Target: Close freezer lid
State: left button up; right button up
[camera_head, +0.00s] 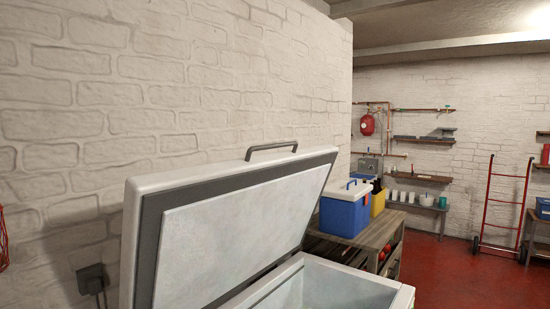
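The white chest freezer (402,300) is at the bottom middle of the head view, and only its upper rim and part of its pale interior show. Its lid (232,228) is raised and leans back towards the brick wall, with its grey-edged inner side facing me. A grey handle (272,147) sits on the lid's upper edge. Neither of my grippers is in the picture. Nothing is seen touching the lid.
A wooden table (378,236) beside the freezer holds a blue and white cooler (346,208) and a yellow box (378,202). A red hand truck (502,205) stands at the far right. Red floor (450,272) is open on the right.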

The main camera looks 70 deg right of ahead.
aim_at(194, 237)
jog(key=z, duration=2.15)
